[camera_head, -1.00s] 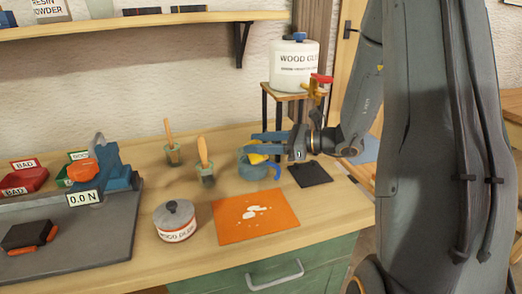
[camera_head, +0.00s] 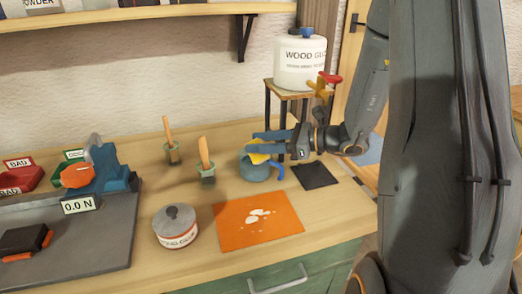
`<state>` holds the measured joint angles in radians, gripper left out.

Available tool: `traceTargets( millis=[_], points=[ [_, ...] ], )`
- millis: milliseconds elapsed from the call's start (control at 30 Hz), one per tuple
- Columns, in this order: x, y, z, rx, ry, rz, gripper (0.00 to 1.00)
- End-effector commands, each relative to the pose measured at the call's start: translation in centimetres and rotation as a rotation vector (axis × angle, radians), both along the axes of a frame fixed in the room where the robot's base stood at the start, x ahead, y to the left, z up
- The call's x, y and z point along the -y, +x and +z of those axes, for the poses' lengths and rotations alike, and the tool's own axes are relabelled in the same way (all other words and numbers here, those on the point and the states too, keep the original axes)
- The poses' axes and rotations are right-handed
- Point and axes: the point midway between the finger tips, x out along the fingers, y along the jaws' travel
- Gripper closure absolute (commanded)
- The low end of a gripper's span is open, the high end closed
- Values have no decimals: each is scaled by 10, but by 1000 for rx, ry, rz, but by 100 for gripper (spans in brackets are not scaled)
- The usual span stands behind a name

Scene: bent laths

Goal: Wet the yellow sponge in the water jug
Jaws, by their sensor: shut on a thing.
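The yellow sponge (camera_head: 257,158) shows between the fingers of my gripper (camera_head: 264,142), at the mouth of the blue water jug (camera_head: 262,172). My gripper reaches in from the right and is shut on the sponge. The jug stands upright on the bench with its handle (camera_head: 280,172) to the right. The fingers hide part of the sponge and of the jug's mouth. The water inside and the sponge's depth in the jug cannot be made out.
Two pots with wooden-handled tools (camera_head: 206,170) stand left of the jug. A dark mat (camera_head: 315,176) lies right of it, an orange sheet (camera_head: 240,228) in front. A wood glue pot (camera_head: 176,228) and a grey test rig (camera_head: 95,235) are farther left. A glue container (camera_head: 300,68) stands on a raised stand behind.

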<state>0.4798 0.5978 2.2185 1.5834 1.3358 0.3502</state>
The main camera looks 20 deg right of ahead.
Motion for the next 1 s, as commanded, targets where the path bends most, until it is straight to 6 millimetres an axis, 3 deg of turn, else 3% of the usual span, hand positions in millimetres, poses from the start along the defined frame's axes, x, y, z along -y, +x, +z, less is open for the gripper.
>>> traceTargets(
  millis=[33,200,500,1000],
  points=[
    [4,-7,-4,-15,-21,-9,91],
    [3,-17,21,1,-22,-8,92],
    [1,-21,47,9,-18,-5,92],
    [3,-19,47,10,-17,-8,92]
  ],
)
